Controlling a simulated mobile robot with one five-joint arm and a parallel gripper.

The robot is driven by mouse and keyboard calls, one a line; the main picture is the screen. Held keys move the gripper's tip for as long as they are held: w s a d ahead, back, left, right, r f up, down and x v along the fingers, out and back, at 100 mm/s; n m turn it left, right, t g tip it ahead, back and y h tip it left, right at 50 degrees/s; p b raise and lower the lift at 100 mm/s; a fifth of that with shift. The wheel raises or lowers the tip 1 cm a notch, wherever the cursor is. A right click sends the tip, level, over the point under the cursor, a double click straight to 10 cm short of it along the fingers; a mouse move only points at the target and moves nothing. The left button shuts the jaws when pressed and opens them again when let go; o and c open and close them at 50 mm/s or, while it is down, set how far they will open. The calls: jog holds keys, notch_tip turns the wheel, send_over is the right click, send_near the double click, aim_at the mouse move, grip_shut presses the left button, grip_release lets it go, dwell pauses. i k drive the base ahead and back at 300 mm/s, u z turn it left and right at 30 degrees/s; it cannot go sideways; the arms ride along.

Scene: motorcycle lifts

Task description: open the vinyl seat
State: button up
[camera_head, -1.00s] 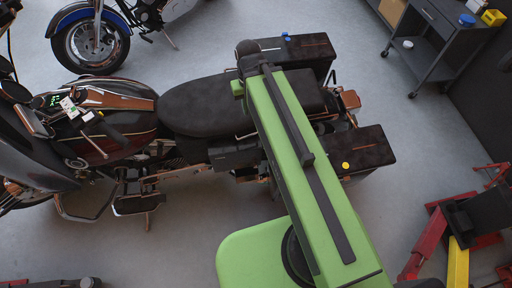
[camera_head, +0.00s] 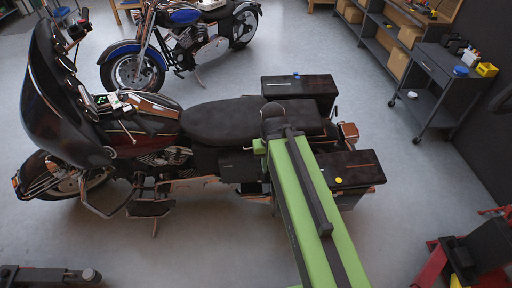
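The vinyl seat (camera_head: 222,120) is the long dark saddle on the near motorcycle, in the middle of the head view. It lies flat between the tank (camera_head: 150,115) and the rear. Its rear part runs behind my green arm, which reaches up from the bottom of the picture. The dark upper joint of my arm overlaps the seat's rear half in the picture; I cannot tell whether it touches. My gripper cannot be made out; it seems hidden behind the arm.
Dark saddlebags flank the rear, one at the far side (camera_head: 300,88) and one at the near side (camera_head: 346,171). A second motorcycle (camera_head: 182,40) stands behind. A grey cart (camera_head: 432,85) is at upper right. Red lift parts (camera_head: 432,272) are at lower right. Floor at lower left is mostly open.

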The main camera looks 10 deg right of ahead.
aim_at(233, 122)
jog(key=u, duration=0.45)
jog(key=i, duration=1)
jog(key=u, duration=0.65)
